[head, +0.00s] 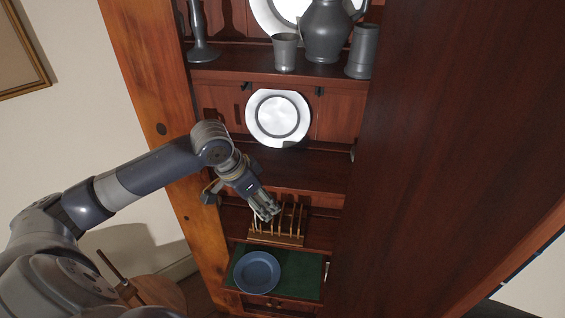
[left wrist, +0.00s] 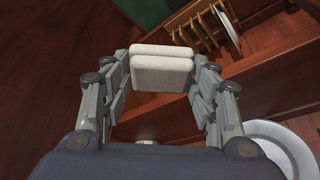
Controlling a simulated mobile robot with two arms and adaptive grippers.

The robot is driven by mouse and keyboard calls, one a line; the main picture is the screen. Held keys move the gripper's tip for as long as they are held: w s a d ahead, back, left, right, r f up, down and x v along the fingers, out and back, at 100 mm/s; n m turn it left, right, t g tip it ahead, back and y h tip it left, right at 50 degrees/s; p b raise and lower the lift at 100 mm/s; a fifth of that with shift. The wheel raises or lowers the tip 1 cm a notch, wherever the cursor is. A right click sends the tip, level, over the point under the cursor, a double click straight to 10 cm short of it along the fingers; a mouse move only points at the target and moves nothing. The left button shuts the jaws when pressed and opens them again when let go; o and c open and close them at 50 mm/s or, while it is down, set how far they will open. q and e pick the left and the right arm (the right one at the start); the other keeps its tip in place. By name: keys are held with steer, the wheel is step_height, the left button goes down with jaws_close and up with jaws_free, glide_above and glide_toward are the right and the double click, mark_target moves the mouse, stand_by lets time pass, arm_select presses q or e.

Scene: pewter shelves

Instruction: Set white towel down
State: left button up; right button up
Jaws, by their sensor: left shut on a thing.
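The white towel (left wrist: 162,70) is a small folded block in the left wrist view. My left gripper (left wrist: 160,85) is shut on it, with a finger at each side. In the head view my left gripper (head: 265,208) reaches into the shelves, just above the wooden rack (head: 276,239). I cannot make out the towel in the head view; the gripper seems to hide it. My right gripper is in neither view.
A blue-grey plate (head: 257,272) lies on a green mat (head: 308,277) below the rack. A white-centred plate (head: 278,118) stands on a shelf above. Pewter cups and a jug (head: 326,30) stand higher. A tall dark wood panel (head: 450,140) bounds the right.

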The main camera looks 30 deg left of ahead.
arm_select(q)
steer(key=w+a+p, duration=0.1)
steer(key=w, duration=0.2)
steer(key=w+a+p, duration=0.1)
steer(key=w, duration=0.2)
steer(key=w+a+p, duration=0.1)
steer(key=w, duration=0.2)
steer(key=shift+w+a+r, duration=0.1)
steer(key=shift+w+a, duration=0.05)
steer(key=shift+a, duration=0.2)
steer(key=shift+w+a, duration=0.25)
steer(key=shift+w, duration=0.2)
steer(key=shift+w+a, duration=0.1)
steer(key=shift+w, duration=0.2)
steer(key=w+p, duration=0.1)
steer(key=w+a+p, duration=0.1)
steer(key=shift+w, duration=0.4)
steer(key=shift+a+f+p, duration=0.1)
steer(key=shift+f+p, duration=0.25)
steer(key=shift+f, duration=0.3)
steer(key=o, duration=1)
steer(key=shift+c, duration=0.2)
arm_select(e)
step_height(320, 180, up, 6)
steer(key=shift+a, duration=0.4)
arm_select(q)
steer(key=shift+r, duration=0.15)
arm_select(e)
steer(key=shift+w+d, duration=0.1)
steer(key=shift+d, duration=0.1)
